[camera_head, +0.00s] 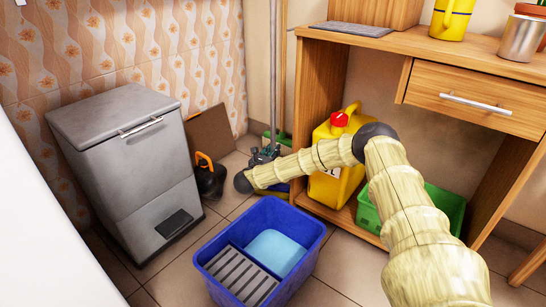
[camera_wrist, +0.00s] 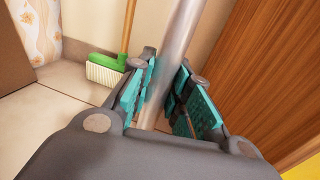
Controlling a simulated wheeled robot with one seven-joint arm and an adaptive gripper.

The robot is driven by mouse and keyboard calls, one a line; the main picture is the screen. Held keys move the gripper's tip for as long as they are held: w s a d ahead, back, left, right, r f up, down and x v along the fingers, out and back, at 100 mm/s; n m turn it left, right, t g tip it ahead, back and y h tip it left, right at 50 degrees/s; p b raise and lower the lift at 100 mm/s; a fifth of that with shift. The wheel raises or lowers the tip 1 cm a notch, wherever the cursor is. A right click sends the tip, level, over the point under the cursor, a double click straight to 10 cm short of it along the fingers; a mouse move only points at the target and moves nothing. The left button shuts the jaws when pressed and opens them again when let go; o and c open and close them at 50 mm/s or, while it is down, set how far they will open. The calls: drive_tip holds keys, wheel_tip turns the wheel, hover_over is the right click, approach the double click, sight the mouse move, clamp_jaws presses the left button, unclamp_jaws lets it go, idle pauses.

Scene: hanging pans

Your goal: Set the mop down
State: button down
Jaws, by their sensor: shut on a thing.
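The mop's grey metal pole (camera_head: 273,75) stands near upright in the back corner, beside the wooden desk. My gripper (camera_head: 264,154) is shut around the lower part of this pole. In the wrist view the pole (camera_wrist: 180,45) runs between the teal pads of my gripper (camera_wrist: 163,92). The mop's lower end is mostly hidden behind my gripper and arm, so I cannot tell how it meets the floor.
A green broom (camera_wrist: 106,68) leans behind the pole. The desk's side panel (camera_head: 318,85) is close on the right. A yellow jug (camera_head: 336,170) and green crate (camera_head: 440,203) are under the desk. A blue bucket (camera_head: 310,232), grey bin (camera_head: 130,170) and dark kettle-like container (camera_head: 210,180) stand nearby.

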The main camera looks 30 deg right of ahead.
drive_tip(key=shift+f, duration=0.25)
drive_tip(key=c, duration=1.3)
unclamp_jaws()
drive_tip(key=shift+c, duration=0.2)
drive_tip(key=p+v, duration=0.7)
drive_tip(key=v, duration=0.5)
drive_tip(key=shift+r, duration=0.15)
